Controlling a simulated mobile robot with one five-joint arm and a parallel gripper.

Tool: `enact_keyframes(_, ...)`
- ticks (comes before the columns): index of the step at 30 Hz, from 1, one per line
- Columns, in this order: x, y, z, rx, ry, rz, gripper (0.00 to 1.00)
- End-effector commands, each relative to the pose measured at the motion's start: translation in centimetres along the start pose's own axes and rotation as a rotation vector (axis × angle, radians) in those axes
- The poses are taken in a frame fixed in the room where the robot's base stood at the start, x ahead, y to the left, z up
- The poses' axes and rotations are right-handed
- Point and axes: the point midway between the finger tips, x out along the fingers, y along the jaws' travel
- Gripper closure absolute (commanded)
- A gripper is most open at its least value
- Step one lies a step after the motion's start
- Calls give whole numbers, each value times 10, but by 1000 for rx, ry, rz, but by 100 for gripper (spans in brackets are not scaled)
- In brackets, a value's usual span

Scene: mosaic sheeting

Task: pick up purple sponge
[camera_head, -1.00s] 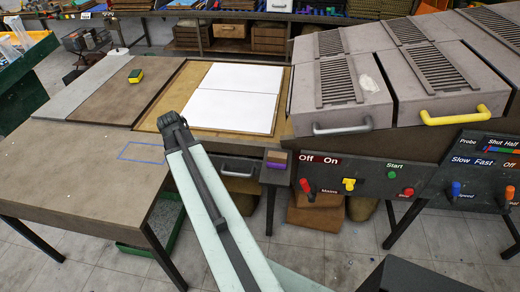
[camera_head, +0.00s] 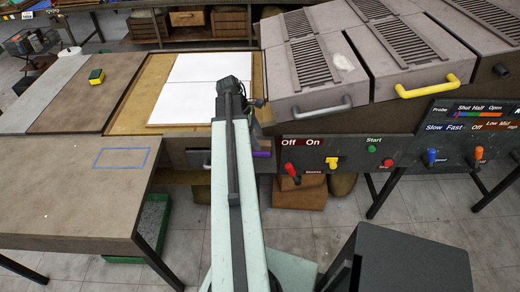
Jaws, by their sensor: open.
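The purple sponge (camera_head: 262,154) shows as a small purple strip just right of my arm, on a small ledge at the front of the bench. My arm hides most of it. My gripper (camera_head: 257,103) is at the far end of my arm, above and beyond the sponge in the picture. It is open, with nothing seen in it. Its fingers are small and mostly hidden by the wrist.
A yellow and green sponge (camera_head: 96,76) lies on the brown board at left. White sheets (camera_head: 205,70) lie in the wooden tray. A grey machine with a yellow handle (camera_head: 428,87) and a control panel (camera_head: 330,156) stands at right. A dark box (camera_head: 410,255) is at front right.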

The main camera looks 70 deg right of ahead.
Motion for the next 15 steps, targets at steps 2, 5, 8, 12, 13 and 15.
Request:
enact_keyframes(2, 11, -1, -4, -2, 0, 1, 24)
enact_keyframes(5, 28, -4, -7, -2, 0, 2, 24)
enact_keyframes(8, 46, -4, -8, -2, 0, 2, 24)
enact_keyframes(12, 51, -4, -6, -3, 0, 2, 24)
enact_keyframes(13, 50, -4, -6, -3, 0, 2, 24)
enact_keyframes(15, 48, -4, -5, -4, 0, 2, 24)
